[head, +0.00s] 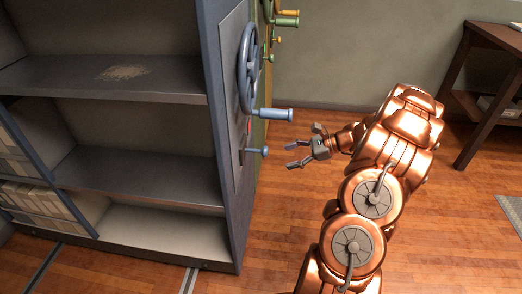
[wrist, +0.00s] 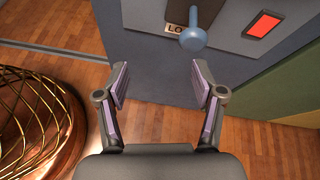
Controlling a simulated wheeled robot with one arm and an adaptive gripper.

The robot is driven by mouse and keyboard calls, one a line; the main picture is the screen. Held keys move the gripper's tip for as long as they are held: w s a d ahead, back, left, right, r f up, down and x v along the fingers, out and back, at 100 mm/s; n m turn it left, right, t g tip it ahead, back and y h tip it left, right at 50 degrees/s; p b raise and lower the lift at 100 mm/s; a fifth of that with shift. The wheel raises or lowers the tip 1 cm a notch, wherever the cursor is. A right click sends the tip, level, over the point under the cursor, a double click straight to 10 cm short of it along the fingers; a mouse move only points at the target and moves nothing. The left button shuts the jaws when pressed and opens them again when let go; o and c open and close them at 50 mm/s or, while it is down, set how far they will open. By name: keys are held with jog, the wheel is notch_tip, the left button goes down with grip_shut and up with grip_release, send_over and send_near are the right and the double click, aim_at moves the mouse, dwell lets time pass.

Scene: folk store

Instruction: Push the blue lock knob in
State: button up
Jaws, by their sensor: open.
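The blue lock knob (head: 262,152) sticks out from the side panel of the blue shelving unit, below the large handwheel. In the wrist view the round blue knob (wrist: 193,38) shows at the top, in front of a dark slot plate with a partly hidden "LO..." label (wrist: 174,28). My gripper (head: 292,154) is open and empty, to the right of the knob and apart from it. In the wrist view its two fingers (wrist: 160,84) are spread, with the knob beyond them and a little right of centre.
The blue handwheel (head: 247,68) with its protruding handle (head: 273,114) is above the knob. A red indicator (wrist: 263,25) is right of the knob. A gold wire basket (wrist: 35,120) stands at left in the wrist view. A dark wooden table (head: 497,34) is at far right.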

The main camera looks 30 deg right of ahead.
aim_at(265, 151)
jog(key=d+f+m+t, duration=0.1)
jog(key=d+f+m, duration=0.1)
jog(key=d, duration=0.3)
jog(key=shift+t+h, duration=0.3)
jog(key=shift+w+a+f+b, duration=0.2)
jog(key=shift+w+a+b, duration=0.25)
jog(key=shift+w+a, duration=1.95)
jog(key=shift+w+a+f+b, duration=0.2)
jog(key=shift+w+a+b, duration=0.2)
jog(key=shift+w+a, duration=1.9)
jog(key=shift+c, duration=0.3)
grip_shut()
